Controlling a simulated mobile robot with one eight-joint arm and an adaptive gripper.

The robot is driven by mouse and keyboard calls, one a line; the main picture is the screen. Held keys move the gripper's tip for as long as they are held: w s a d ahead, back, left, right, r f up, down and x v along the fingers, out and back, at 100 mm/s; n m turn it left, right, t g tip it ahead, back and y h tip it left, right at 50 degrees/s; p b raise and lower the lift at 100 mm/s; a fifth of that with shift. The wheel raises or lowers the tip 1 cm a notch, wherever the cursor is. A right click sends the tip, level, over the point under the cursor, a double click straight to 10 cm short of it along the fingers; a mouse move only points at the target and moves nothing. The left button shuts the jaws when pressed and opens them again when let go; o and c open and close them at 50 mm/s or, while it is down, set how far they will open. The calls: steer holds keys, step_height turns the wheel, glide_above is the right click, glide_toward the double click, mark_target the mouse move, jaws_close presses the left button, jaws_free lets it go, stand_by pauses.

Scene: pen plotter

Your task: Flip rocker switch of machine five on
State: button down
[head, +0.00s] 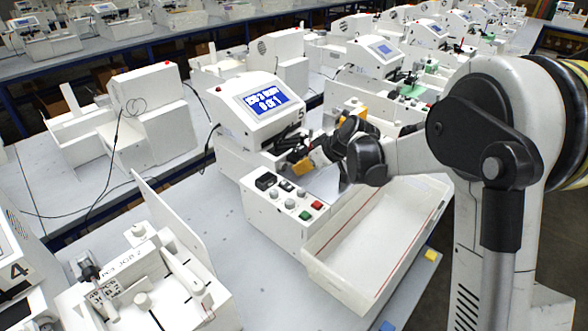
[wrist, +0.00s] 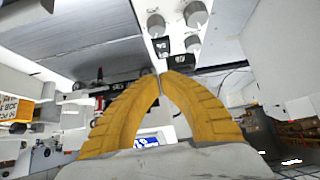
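Machine five (head: 258,110), marked 5 on its side, is a white machine with a lit blue display. Its control box (head: 276,226) carries a black rocker switch (head: 265,181), knobs, and a green and a red button. Black switch parts (wrist: 181,61) lie right by the tips there. I cannot tell whether they touch, or the rocker's position.
A white tray (head: 330,272) sits right of the control box, under my arm. Machine four (head: 18,268) is at the lower left. Grey knobs (wrist: 195,14) stand close to the switch. A white upright panel (head: 168,215) is to the left, with bare table between.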

steer(key=v, duration=0.5)
steer(key=shift+s+d+f+p, duration=0.25)
steer(key=shift+s+p, duration=0.15)
steer(key=s+d+r+m+h+b, duration=0.2)
steer(key=s, duration=0.6)
steer(key=s+d+r+m+h+b, duration=0.1)
steer(key=s+d+r+m+b, duration=0.15)
steer(key=s, duration=0.65)
steer(key=s+d+f+m+h+b, duration=0.1)
steer(key=s+d+f+m, duration=0.1)
steer(key=s, duration=0.5)
steer(key=s+d+f+m+t+h+b, duration=0.1)
steer(key=s+d+f+m+h, duration=0.1)
steer(key=s, duration=0.5)
steer(key=shift+s+d+f+b, duration=0.3)
steer(key=shift+d+f+b, duration=0.05)
steer(key=shift+d+f, duration=0.55)
